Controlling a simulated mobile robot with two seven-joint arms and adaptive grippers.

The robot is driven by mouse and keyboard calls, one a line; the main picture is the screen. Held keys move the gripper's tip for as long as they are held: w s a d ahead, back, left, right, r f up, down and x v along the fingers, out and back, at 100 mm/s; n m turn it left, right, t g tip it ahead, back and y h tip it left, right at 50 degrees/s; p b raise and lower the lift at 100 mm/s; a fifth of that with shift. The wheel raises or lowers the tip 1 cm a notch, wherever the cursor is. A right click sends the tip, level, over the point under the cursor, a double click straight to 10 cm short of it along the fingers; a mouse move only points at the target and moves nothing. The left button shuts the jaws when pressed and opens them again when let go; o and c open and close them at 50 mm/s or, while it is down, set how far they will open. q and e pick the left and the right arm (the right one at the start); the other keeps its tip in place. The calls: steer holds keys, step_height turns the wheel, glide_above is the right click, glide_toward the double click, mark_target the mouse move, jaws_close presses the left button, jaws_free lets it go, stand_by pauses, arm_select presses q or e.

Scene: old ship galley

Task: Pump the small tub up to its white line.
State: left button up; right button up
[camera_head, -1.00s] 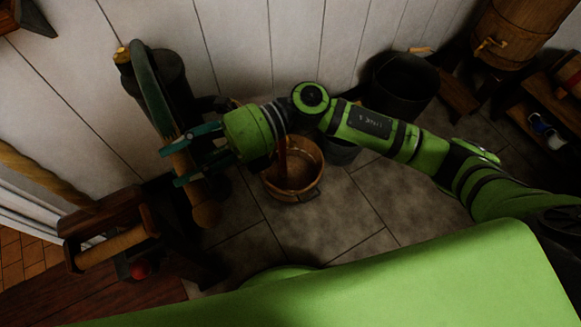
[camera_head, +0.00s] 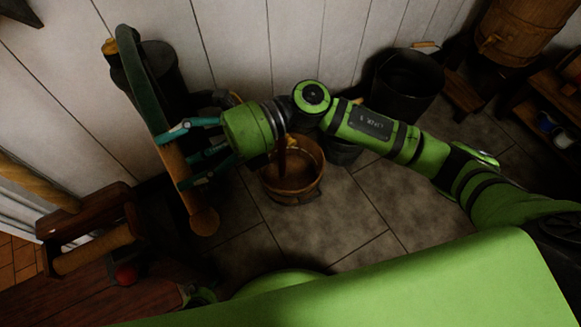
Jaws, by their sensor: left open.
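The small wooden tub (camera_head: 292,178) stands on the floor below my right wrist. A brown strip, spout or stream, shows over it. Its inside is dark, and I cannot make out a white line or water level. The pump (camera_head: 163,78) stands by the wall, its long handle (camera_head: 203,217) slanting down to a wooden knob. My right gripper (camera_head: 172,161) is at the handle, its teal fingers spread and crossing the wooden grip; whether they touch it is unclear. My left gripper (camera_head: 187,290) barely shows at the bottom, apart from the pump, and is open.
A dark bucket (camera_head: 407,82) and a wooden barrel (camera_head: 520,30) stand at the back right. A smaller grey pail (camera_head: 344,151) is behind the tub. A wooden rack (camera_head: 95,235) and red ball (camera_head: 126,273) are at the left. The tiled floor right of the tub is clear.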

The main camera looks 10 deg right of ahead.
steer(key=shift+s+a, duration=0.1)
steer(key=shift+s, duration=0.05)
steer(key=b+v, duration=0.4)
steer(key=v, duration=0.7)
stand_by(0.6)
